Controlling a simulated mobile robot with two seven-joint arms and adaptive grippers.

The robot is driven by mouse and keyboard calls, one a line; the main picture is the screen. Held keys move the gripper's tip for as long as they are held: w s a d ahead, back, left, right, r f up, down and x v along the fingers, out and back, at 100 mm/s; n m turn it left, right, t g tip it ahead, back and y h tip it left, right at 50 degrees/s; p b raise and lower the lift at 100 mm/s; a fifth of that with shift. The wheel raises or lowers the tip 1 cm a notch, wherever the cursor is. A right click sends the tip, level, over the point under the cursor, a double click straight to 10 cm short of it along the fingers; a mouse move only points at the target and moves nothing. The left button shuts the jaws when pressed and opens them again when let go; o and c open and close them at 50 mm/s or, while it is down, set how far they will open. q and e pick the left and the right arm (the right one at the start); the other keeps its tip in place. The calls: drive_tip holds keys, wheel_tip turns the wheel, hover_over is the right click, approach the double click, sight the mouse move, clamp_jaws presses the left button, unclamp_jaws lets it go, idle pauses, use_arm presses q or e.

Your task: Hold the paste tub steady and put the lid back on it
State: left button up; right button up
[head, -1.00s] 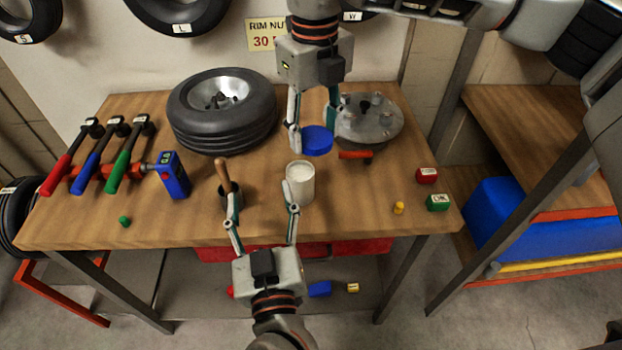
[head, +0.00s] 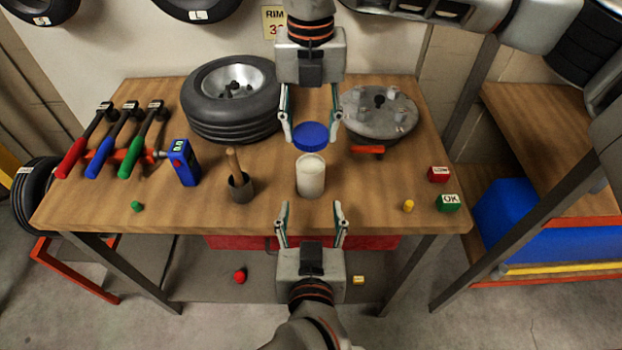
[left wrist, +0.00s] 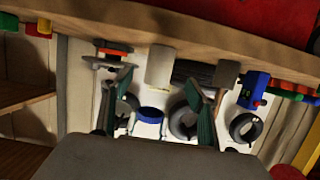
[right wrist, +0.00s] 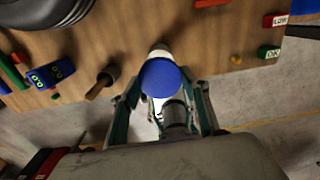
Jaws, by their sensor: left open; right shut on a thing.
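The white paste tub (head: 311,178) stands upright and open-topped near the front middle of the table, white paste showing inside. It also shows in the left wrist view (left wrist: 161,66). The blue lid (head: 310,136) is held level by my right gripper (head: 309,138), just above and behind the tub's mouth, apart from it. In the right wrist view the lid (right wrist: 161,79) hides most of the tub. My left gripper (head: 311,208) is open and empty in front of the tub, its fingers pointing at it from the table's front edge, not touching.
A brush pot (head: 240,188) stands left of the tub. A tyre (head: 232,100) and a hub disc (head: 378,112) with a red-handled tool (head: 368,150) lie behind. Hammers and a blue gauge (head: 183,163) are at left. Small blocks and a yellow cap (head: 408,206) are at right.

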use_arm(q)
drive_tip(key=x, duration=1.1)
drive_tip(key=shift+w, duration=0.3)
clamp_jaws()
drive_tip(key=shift+f, duration=0.1)
use_arm(e)
hover_over(311, 168)
drive_tip(key=shift+f, duration=2.55)
